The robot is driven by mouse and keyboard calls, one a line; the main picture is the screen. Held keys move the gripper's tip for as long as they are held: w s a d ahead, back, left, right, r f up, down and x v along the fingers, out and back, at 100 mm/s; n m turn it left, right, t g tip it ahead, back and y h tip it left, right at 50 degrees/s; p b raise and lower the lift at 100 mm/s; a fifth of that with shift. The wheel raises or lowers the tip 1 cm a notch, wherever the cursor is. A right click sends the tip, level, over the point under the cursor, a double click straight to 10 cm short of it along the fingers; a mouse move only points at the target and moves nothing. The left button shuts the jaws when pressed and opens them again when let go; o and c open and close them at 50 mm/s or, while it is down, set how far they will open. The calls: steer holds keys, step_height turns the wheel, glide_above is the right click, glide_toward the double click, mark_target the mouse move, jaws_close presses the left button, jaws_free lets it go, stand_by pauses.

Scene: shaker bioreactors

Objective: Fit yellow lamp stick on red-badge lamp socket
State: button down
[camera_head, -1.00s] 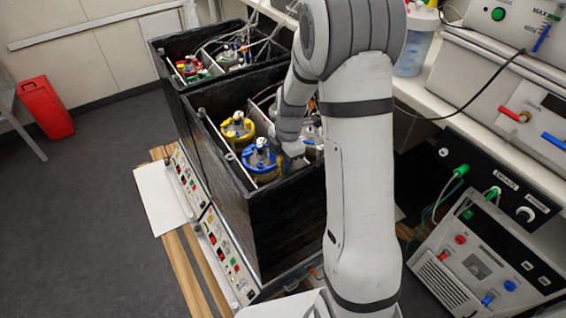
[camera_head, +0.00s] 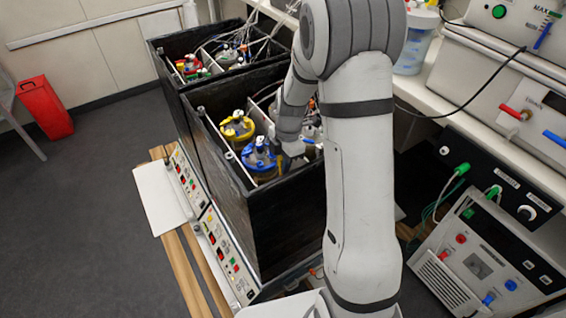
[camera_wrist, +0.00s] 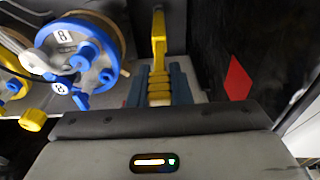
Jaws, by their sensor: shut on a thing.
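The yellow lamp stick (camera_wrist: 158,45) stands upright in the picture in the wrist view. My gripper (camera_wrist: 158,88) is shut on its ribbed lower part, with a blue-grey finger on each side. A red diamond badge (camera_wrist: 238,78) is on the dark wall to the right of the stick. I cannot make out the socket; the stick and the gripper may cover it. In the head view, my gripper (camera_head: 293,148) is low inside the near black box, right of the blue-lidded vessel, and the stick is not discernible there.
The blue-lidded vessel (camera_wrist: 78,55) is close on the left of the gripper. A yellow-lidded vessel (camera_head: 237,127) stands behind it. The near black box (camera_head: 290,215) has high walls around the gripper. A second black box (camera_head: 168,62) with tubed vessels is behind.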

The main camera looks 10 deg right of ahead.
steer(key=shift+f+b, duration=1.5)
steer(key=shift+b, duration=0.1)
stand_by(1.4)
steer(key=c, duration=1.3)
jaws_free()
steer(key=shift+o, duration=0.2)
steer(key=shift+r, duration=0.1)
steer(key=r, duration=0.5)
steer(key=d+r, duration=0.1)
steer(key=r, duration=0.1)
steer(key=shift+w+r+p, duration=0.15)
steer(key=shift+r+p, duration=0.05)
steer(key=shift+p, duration=0.2)
steer(key=shift+r, duration=0.15)
